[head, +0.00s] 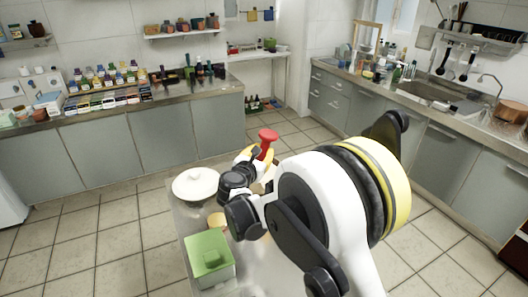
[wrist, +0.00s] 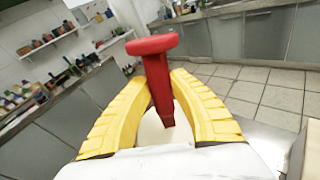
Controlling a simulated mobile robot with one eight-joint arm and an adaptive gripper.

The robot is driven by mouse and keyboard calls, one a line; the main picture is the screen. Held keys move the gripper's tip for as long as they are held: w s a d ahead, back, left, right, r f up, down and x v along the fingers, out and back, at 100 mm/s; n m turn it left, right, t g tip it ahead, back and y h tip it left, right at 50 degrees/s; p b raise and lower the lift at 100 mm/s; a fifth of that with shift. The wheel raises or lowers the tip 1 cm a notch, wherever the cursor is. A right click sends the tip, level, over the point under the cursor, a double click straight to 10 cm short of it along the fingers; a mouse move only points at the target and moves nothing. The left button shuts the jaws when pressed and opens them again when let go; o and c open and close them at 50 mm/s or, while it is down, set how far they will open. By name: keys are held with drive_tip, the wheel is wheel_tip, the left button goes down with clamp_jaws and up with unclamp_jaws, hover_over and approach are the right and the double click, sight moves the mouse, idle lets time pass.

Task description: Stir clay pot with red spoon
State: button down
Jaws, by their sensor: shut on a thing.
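The red spoon (head: 267,139) stands up from my gripper (head: 262,157) in the head view, its wide flat end on top. In the wrist view, the yellow fingers of my gripper (wrist: 160,85) are shut on the red spoon (wrist: 158,75), which passes down between them. A pale surface shows behind the spoon in the wrist view.
A box with a green lid (head: 208,252) stands at the counter's near left. A small tan item (head: 217,220) lies between it and the white vessel. A counter with many packages (head: 108,98) runs along the back left; a sink counter (head: 440,95) is at right.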

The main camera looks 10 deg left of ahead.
sight(266, 135)
drive_tip(key=shift+w+d+r+p, duration=0.15)
drive_tip(key=shift+r+p, duration=0.6)
drive_tip(key=shift+r, duration=0.6)
drive_tip(key=shift+d+r+p, duration=0.1)
drive_tip(key=shift+r+p, duration=0.65)
drive_tip(key=shift+r, duration=0.6)
drive_tip(key=shift+w+d+r+p, duration=0.15)
drive_tip(key=shift+r+p, duration=0.6)
drive_tip(key=shift+r, duration=0.6)
drive_tip(key=shift+r+p, duration=1.5)
drive_tip(key=shift+r, duration=1)
